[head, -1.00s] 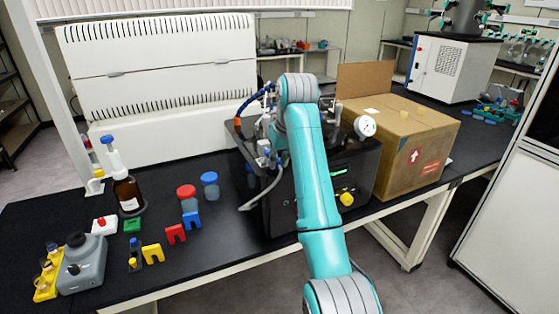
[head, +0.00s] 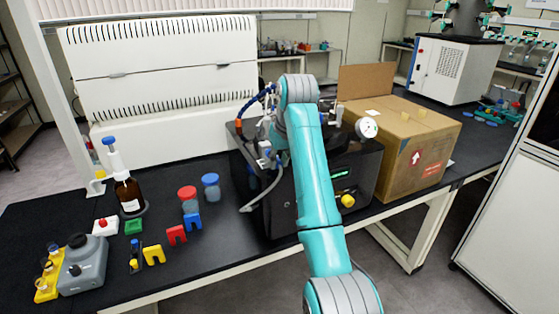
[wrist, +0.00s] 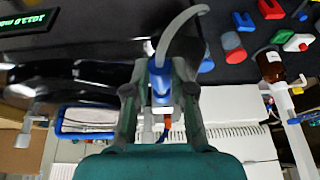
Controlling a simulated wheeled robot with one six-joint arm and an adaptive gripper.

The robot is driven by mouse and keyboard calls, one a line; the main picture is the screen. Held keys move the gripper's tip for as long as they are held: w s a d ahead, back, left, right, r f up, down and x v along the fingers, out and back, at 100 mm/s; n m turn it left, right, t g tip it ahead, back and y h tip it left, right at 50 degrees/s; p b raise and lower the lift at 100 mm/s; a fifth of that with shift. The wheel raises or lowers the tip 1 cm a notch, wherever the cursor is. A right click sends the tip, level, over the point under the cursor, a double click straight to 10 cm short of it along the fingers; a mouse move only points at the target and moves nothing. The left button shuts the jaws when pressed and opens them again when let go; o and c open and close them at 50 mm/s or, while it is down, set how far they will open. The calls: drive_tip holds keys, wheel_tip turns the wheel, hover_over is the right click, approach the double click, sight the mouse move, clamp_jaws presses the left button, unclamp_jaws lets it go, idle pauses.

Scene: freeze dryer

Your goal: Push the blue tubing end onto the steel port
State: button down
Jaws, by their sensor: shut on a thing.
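In the wrist view, my gripper (wrist: 159,92) is shut on the blue tubing end (wrist: 161,84). A grey tube (wrist: 184,28) curves up and right from it. In the head view, the grey tube (head: 266,192) hangs at the left front of the black freeze dryer (head: 335,190), with the blue end (head: 265,146) at its top. A pale metallic piece (wrist: 164,104) shows just below the blue end in the wrist view. It may be the steel port; whether they touch or are seated I cannot tell. My arm hides much of this area in the head view.
A blue hose with an orange fitting (head: 239,127) is near the dryer's left top edge. A round gauge (head: 367,128) and a cardboard box (head: 415,150) are at right. Caps, coloured blocks and a brown bottle (head: 128,195) stand on the left bench.

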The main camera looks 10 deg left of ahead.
drive_tip(key=shift+w+a, duration=0.35)
drive_tip(key=shift+w, duration=0.15)
idle(0.9)
drive_tip(key=c, duration=0.9)
unclamp_jaws()
wheel_tip(320, 180, up, 10)
